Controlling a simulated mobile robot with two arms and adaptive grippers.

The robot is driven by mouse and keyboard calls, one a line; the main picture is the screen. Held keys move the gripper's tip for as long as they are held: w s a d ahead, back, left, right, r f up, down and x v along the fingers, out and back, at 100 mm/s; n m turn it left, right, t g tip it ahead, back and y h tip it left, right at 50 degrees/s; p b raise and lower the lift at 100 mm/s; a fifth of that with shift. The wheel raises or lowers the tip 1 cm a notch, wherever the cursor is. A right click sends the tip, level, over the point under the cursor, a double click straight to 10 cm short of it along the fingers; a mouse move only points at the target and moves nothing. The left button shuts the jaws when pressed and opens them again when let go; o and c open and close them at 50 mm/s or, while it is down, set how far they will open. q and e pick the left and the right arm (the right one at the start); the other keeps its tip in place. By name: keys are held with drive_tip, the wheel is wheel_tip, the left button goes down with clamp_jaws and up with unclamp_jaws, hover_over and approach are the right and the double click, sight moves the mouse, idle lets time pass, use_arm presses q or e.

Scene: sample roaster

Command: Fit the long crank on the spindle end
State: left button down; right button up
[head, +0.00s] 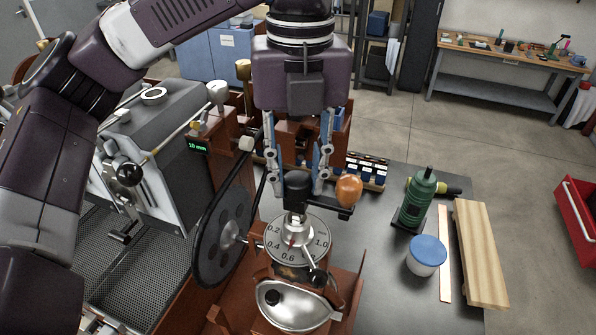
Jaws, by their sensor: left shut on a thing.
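My left gripper (297,188) comes down from above in the middle of the head view. Its two fingers are closed around the hub end of a crank, which the fingers partly hide. The crank has a dark arm and an orange-brown wooden knob (349,190) that sticks out to the right of the fingers. Directly below the fingers is a silver upright spindle part (294,234) over a round grey dial (272,243) with numbers. The crank's hub looks in line with this part, but I cannot tell whether they touch. My right gripper is not in view.
A dark spoked flywheel (222,232) stands close left of the dial. A silver bowl (298,305) sits in front. On the grey table are a green bottle-shaped tool (417,199), a blue-lidded jar (426,255) and a wooden board (480,253). The table's front right is clear.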

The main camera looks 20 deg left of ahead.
sight(300, 179)
use_arm(q)
drive_tip(key=shift+f, duration=0.55)
idle(0.6)
drive_tip(key=shift+d+f+b, duration=0.2)
drive_tip(key=shift+f+b, duration=0.25)
drive_tip(key=shift+f, duration=0.1)
drive_tip(key=c, duration=1.4)
unclamp_jaws()
drive_tip(key=shift+s, duration=0.1)
drive_tip(key=shift+c, duration=0.2)
wheel_tip(300, 179, up, 8)
drive_tip(key=shift+d+f, duration=0.1)
drive_tip(key=shift+f, duration=0.15)
drive_tip(key=shift+r, duration=0.3)
